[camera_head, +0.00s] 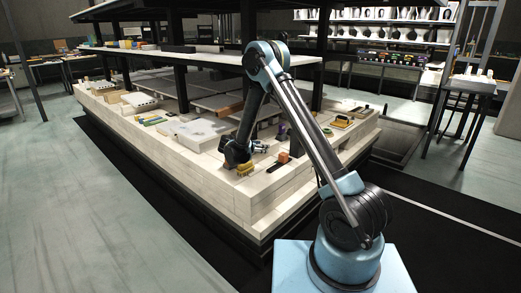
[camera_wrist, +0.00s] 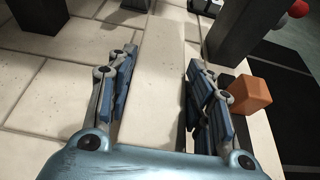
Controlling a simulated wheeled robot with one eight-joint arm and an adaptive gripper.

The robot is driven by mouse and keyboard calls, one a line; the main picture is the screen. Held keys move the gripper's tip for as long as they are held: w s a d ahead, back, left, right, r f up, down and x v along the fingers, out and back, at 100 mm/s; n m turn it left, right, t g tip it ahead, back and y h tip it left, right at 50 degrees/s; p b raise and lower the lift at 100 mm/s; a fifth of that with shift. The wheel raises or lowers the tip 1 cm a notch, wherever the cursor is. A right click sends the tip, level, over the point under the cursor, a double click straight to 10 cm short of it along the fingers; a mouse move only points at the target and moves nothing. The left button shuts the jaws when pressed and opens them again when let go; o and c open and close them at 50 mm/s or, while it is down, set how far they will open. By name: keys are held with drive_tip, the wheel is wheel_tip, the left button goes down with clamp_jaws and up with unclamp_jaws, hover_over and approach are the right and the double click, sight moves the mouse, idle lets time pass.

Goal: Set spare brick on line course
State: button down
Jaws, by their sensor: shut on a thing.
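A long pale cream brick (camera_wrist: 153,85) lies between the two fingers of my gripper (camera_wrist: 158,85) in the wrist view. The blue-padded fingers flank its two long sides, and my gripper is shut on it. Its near end is hidden by my gripper's body. The pale brick deck (camera_wrist: 60,85) with dark joint lines shows below; I cannot tell whether the brick touches it. In the head view my gripper (camera_head: 260,148) is low over the kiln car's brick deck (camera_head: 265,195), near its front corner. The held brick cannot be made out there.
An orange block (camera_wrist: 249,94) sits just right of my gripper; it also shows in the head view (camera_head: 283,157). A dark post (camera_wrist: 245,25) stands beyond it. A shelf (camera_head: 205,58) on dark posts spans above.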

drive_tip(key=c, duration=0.7)
unclamp_jaws()
drive_tip(key=shift+v, duration=3.8)
drive_tip(key=shift+s+a+r, duration=0.1)
drive_tip(key=shift+r, duration=0.05)
drive_tip(key=v, duration=1.2)
